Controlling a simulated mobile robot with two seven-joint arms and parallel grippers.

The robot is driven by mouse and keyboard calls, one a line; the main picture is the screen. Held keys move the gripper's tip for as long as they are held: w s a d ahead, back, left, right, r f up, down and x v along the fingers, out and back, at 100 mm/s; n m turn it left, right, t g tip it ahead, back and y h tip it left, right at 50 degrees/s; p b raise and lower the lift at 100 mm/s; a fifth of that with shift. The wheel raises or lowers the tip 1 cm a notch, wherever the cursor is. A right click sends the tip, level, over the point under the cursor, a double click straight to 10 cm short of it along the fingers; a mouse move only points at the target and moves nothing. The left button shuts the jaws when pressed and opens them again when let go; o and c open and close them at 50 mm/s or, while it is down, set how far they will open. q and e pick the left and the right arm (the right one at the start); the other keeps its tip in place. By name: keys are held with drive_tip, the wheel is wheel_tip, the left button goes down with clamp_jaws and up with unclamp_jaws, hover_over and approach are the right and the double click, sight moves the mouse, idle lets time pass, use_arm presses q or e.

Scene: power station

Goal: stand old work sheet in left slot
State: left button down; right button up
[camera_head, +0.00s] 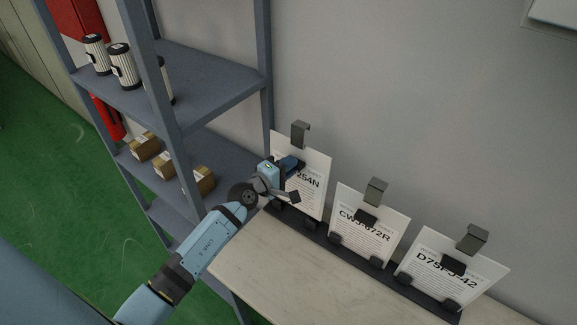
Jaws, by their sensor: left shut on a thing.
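A white work sheet (315,165) with its code partly hidden, ending in "254N", stands nearly upright at the left end of a dark slotted rack (348,258). My left gripper (291,180) is in front of this sheet and shut on it, covering its left middle part. The sheet's lower edge is at or just above the left slot; I cannot tell whether it is seated. A second sheet, marked CW5-672R (370,250), stands in the middle slot. My right gripper is out of view.
Dark hooks (300,133) project above the sheets. The rack is at the back of a pale table (290,270), whose front is clear. A grey-blue shelf unit (215,85) with filter cartridges (121,66) and small boxes (143,146) stands close at the left.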

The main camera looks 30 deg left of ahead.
sight(296, 174)
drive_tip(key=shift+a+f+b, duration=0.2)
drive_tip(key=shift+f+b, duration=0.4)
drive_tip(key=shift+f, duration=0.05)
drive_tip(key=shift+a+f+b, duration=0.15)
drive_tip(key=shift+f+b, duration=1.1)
use_arm(q)
drive_tip(key=shift+f, duration=2.65)
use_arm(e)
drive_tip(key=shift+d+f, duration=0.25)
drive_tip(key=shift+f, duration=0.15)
use_arm(q)
drive_tip(key=c, duration=1.1)
unclamp_jaws()
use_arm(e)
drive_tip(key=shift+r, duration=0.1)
use_arm(q)
drive_tip(key=shift+o, duration=0.4)
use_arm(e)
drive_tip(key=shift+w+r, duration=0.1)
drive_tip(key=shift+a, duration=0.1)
use_arm(q)
drive_tip(key=shift+s, duration=0.15)
